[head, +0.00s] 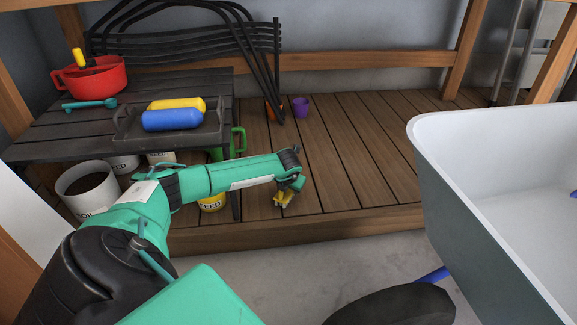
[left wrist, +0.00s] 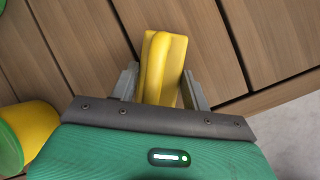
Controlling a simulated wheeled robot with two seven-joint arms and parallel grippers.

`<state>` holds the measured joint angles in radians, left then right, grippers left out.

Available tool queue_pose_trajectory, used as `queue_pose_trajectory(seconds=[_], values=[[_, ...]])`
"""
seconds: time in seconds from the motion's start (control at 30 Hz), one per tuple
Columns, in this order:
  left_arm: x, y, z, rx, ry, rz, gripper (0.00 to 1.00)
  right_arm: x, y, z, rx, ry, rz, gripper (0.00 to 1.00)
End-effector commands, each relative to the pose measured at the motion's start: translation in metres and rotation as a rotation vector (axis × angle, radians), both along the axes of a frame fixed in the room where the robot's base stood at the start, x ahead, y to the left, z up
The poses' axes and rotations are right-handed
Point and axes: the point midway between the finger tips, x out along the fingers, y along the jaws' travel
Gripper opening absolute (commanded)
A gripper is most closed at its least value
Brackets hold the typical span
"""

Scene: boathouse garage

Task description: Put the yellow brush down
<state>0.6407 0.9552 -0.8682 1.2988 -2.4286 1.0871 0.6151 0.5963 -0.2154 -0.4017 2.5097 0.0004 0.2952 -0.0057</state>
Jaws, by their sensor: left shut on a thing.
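The yellow brush (left wrist: 160,65) is between the two grey fingers of my left gripper (left wrist: 158,84) in the left wrist view. The gripper is shut on it. In the head view the brush (head: 284,198) shows small at the end of my outstretched left arm, over the wooden deck (head: 340,170) near its front edge. I cannot tell whether the brush touches the boards. My right gripper is not in view.
A dark slatted table (head: 60,135) at left holds a red pot (head: 92,78), a teal tool (head: 90,104) and a tray with yellow and blue rolls. A yellow bucket (head: 212,203) stands left of the gripper. A purple cup (head: 300,107) stands farther back. A wheelbarrow (head: 470,200) is at right. Deck boards right of the gripper are clear.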

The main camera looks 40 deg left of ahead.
Motion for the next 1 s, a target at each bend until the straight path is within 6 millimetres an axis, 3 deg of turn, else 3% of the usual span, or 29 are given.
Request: queue_pose_trajectory(seconds=[1.0], values=[[0.000, 0.000, -0.014, -0.001, -0.001, -0.001, 0.26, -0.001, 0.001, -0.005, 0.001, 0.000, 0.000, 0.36]])
